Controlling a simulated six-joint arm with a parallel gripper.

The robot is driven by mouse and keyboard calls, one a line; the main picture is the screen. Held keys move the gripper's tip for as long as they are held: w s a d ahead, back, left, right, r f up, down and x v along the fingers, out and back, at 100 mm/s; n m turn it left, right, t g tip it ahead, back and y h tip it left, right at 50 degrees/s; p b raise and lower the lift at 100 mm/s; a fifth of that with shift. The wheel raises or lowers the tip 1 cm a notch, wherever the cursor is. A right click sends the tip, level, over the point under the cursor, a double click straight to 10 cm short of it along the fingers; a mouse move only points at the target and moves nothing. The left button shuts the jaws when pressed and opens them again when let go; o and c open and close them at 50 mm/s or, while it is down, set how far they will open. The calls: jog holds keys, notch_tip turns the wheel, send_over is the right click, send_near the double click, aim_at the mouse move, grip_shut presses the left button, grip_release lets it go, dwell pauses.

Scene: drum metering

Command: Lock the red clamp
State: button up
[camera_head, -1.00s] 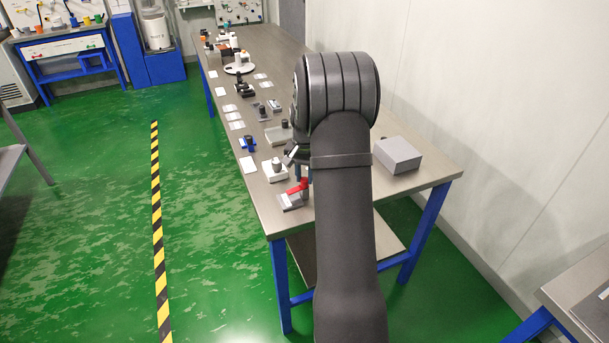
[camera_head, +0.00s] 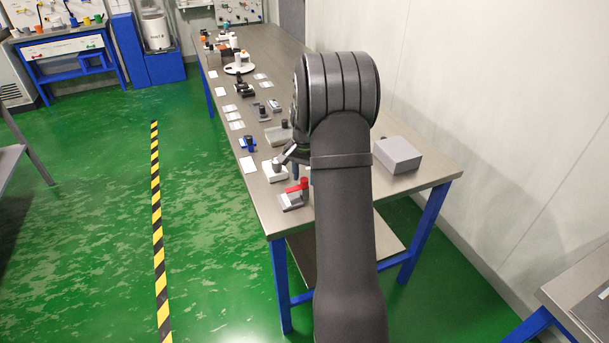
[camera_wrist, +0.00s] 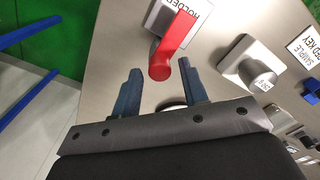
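The red clamp (camera_head: 297,186) is a red lever on a small grey-white base (camera_head: 291,201) near the front left corner of the bench. In the wrist view the red lever (camera_wrist: 176,45) reaches from its white block toward the space between my fingertips. My gripper (camera_wrist: 160,78) is open, with one blue-grey finger on each side of the lever's rounded end. I see no clear contact with either finger. In the head view my arm hides most of the gripper; part of it shows just above the clamp.
A white block with a grey knob (camera_wrist: 262,77) stands right of the clamp in the wrist view. A grey box (camera_head: 397,155) sits on the bench (camera_head: 420,185) right of my arm. Several small fixtures and labels line the bench's left side. The bench's front edge is close to the clamp.

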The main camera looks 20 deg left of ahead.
jog(key=shift+o, duration=0.2)
jog(key=shift+r, duration=0.1)
notch_tip(320, 180, up, 17)
dwell(0.5)
dwell(0.3)
notch_tip(320, 180, down, 17)
jog(key=shift+f, duration=0.15)
dwell(0.5)
